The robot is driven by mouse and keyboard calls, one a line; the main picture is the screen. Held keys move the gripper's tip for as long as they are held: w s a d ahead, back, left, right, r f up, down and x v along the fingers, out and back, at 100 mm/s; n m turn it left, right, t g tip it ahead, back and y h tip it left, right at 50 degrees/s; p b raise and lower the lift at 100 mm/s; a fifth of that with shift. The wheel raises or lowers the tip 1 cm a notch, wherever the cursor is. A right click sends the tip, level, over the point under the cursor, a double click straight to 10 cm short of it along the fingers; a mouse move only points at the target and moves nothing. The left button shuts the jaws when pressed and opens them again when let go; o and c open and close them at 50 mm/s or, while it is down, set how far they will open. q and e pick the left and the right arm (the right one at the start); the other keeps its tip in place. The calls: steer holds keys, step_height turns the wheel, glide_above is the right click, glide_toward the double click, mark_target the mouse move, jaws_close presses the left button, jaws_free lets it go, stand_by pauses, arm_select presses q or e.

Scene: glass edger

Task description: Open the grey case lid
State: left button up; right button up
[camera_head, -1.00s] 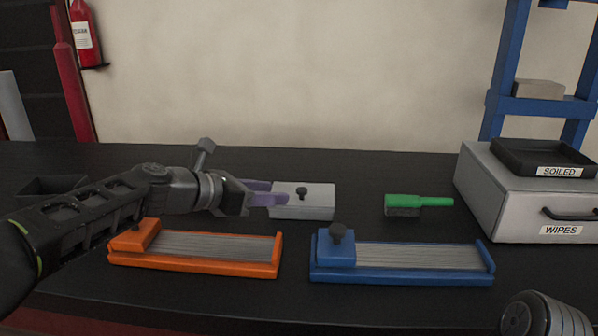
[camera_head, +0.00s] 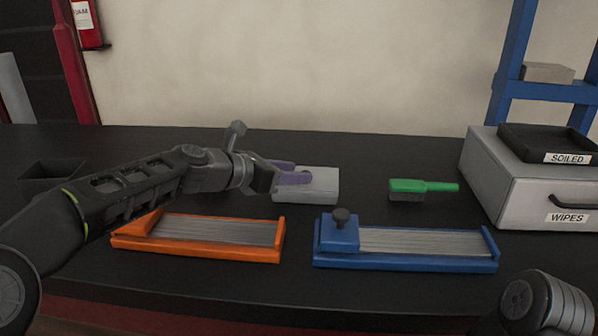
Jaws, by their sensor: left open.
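The grey case (camera_head: 322,184) sits shut on the black bench near the middle of the view. My left gripper (camera_head: 299,172) comes in from the left, with its purple fingers over the left part of the lid. The fingers are apart, one behind the other. The dark knob on the lid is hidden at the fingers, and I cannot tell whether they touch it. My right gripper is out of view; only part of my right arm shows at the lower right.
An orange tray (camera_head: 200,252) and a blue tray (camera_head: 420,265) with a dark knob lie in front of the case. A green-handled brush (camera_head: 425,187) lies to its right. A grey drawer box (camera_head: 495,180) carries the black SOILED tray (camera_head: 530,147). A black bin (camera_head: 50,170) stands far left.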

arm_select(q)
steer(key=shift+x, duration=1.05)
steer(key=shift+c, duration=0.3)
jaws_close()
stand_by(0.3)
